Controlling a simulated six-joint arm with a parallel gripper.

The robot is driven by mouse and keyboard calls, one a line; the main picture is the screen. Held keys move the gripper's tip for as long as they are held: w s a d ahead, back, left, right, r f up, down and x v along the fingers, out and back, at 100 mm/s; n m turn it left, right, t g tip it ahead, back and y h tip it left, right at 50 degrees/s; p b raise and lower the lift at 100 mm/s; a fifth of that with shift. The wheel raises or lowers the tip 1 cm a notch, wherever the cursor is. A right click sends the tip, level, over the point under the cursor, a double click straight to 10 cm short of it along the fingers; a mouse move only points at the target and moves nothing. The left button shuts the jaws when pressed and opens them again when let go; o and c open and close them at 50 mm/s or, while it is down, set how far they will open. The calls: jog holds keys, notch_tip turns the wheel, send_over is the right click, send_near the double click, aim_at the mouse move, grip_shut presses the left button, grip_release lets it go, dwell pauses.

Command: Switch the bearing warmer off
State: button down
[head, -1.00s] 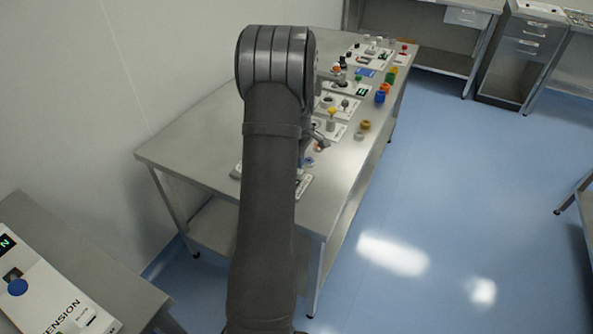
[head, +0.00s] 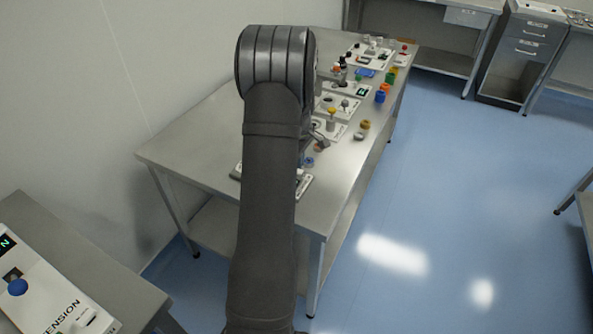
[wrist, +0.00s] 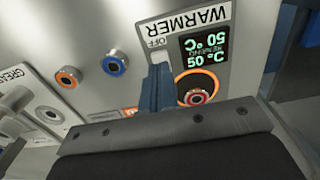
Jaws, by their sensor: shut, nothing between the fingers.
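The bearing warmer (wrist: 232,22) is a pale panel in the wrist view, its lettering upside down. Its display (wrist: 204,57) reads 50 °C in two rows, with a small word too blurred to be sure of. A white switch part (wrist: 157,57) shows beside the OFF label. My gripper (wrist: 160,70) is shut, with its blue fingertips right at that white part; I cannot tell whether they touch. The fingers hide the rest of the switch. A red-centred part with an orange ring (wrist: 196,97) is just right of the fingers.
An orange-rimmed ring (wrist: 68,77) and a blue-rimmed ring (wrist: 115,63) lie on the bare steel left of the warmer. A grease panel (wrist: 42,112) is further left. Several other panels and coloured parts stand along the table (head: 196,135).

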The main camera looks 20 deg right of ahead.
jog(key=shift+f, duration=1.25)
dwell(0.7)
jog(key=shift+r, duration=3.55)
jog(key=shift+f, duration=0.15)
notch_tip(320, 180, down, 7)
jog(key=shift+r, duration=0.15)
jog(key=shift+r, duration=0.1)
